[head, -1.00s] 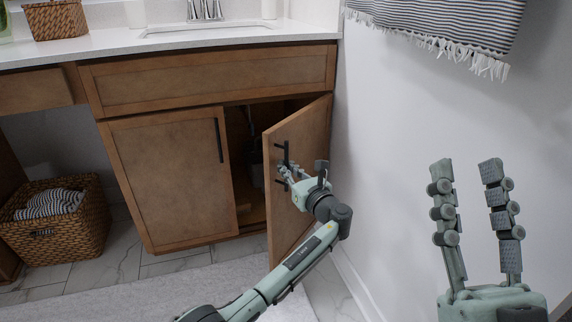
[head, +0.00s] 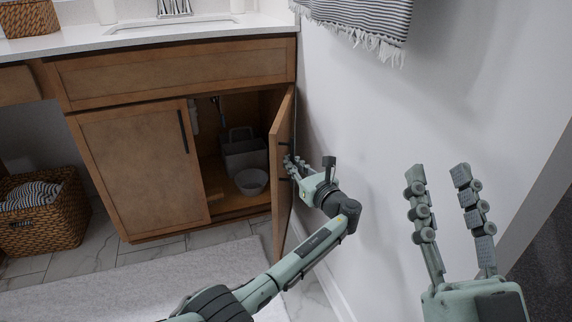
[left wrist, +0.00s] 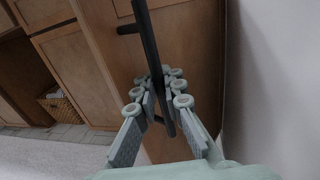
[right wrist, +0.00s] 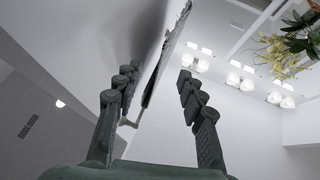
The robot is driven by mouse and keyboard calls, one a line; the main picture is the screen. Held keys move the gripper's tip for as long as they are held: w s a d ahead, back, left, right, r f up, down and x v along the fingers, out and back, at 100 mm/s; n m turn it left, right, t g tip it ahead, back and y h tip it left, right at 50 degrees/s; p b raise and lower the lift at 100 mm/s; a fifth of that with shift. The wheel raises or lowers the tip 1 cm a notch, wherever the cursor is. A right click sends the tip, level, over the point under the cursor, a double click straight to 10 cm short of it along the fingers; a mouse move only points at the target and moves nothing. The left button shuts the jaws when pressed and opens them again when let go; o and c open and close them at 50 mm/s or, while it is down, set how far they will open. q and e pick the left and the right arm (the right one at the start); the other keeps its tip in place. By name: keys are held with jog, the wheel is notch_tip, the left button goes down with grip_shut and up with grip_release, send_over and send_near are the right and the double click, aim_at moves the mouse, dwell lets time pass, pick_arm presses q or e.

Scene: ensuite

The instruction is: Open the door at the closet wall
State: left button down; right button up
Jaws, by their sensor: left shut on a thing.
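The right door (head: 281,172) of the wooden vanity cabinet stands wide open, swung out towards the white wall on the right. Its black bar handle (left wrist: 150,50) shows in the left wrist view. My left gripper (head: 296,168) is at that handle, its fingers closed around the bar, as the left wrist view (left wrist: 160,92) also shows. The left cabinet door (head: 145,170) is closed, with its own black handle (head: 183,132). My right gripper (head: 438,170) is raised at the right, its fingers apart and empty.
A wicker basket (head: 50,230) stands at the left. A striped towel (head: 365,18) hangs on the white wall (head: 350,120) close to the open door. A light rug (head: 195,278) covers the floor.

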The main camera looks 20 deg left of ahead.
pick_arm(q)
jog(key=shift+w+d+f, duration=0.1)
jog(key=shift+d+f, duration=0.05)
jog(key=shift+d, duration=0.5)
jog(key=shift+w+d+f, duration=0.1)
jog(key=shift+d, duration=0.5)
pick_arm(e)
jog(key=shift+s+d+r+t, duration=0.2)
jog(key=shift+d+r+t, duration=0.3)
jog(key=shift+d+r, duration=0.15)
pick_arm(q)
jog(key=shift+s, duration=0.1)
jog(key=c, duration=1.9)
grip_release()
jog(key=shift+r, duration=0.1)
pick_arm(e)
jog(key=shift+d+f, duration=0.1)
jog(key=shift+f, duration=0.05)
jog(key=shift+s+f, duration=0.1)
pick_arm(q)
jog(key=v, duration=1.2)
jog(key=shift+r, duration=0.1)
